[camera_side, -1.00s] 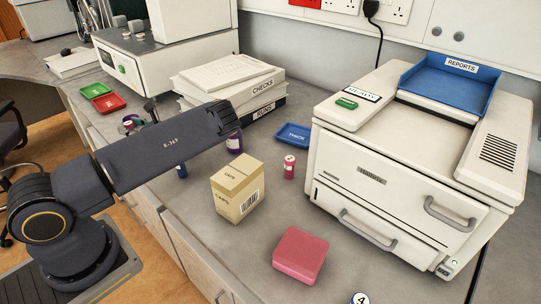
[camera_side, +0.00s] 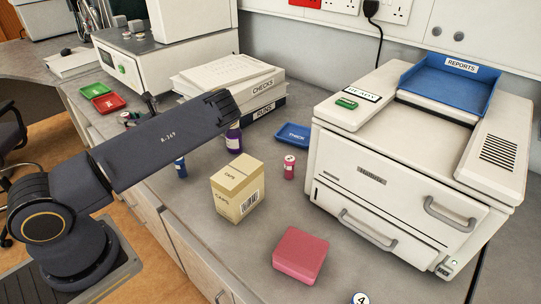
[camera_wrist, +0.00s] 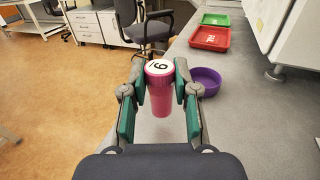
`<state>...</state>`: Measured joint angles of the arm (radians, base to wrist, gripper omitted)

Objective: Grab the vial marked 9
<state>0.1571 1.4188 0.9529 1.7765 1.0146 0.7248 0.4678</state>
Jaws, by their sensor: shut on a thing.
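In the wrist view my gripper (camera_wrist: 161,96) is shut on a pink vial (camera_wrist: 161,105), one finger on each side. The vial is upright with its white-topped cap facing the camera. In the side view my arm hides most of my gripper and the held vial.
A purple bowl (camera_wrist: 205,80) is right of my gripper, with red (camera_wrist: 209,38) and green (camera_wrist: 216,19) trays beyond. In the side view a purple vial (camera_side: 234,138), blue vial (camera_side: 181,167), red vial (camera_side: 289,167) and caps box (camera_side: 238,194) stand near my arm.

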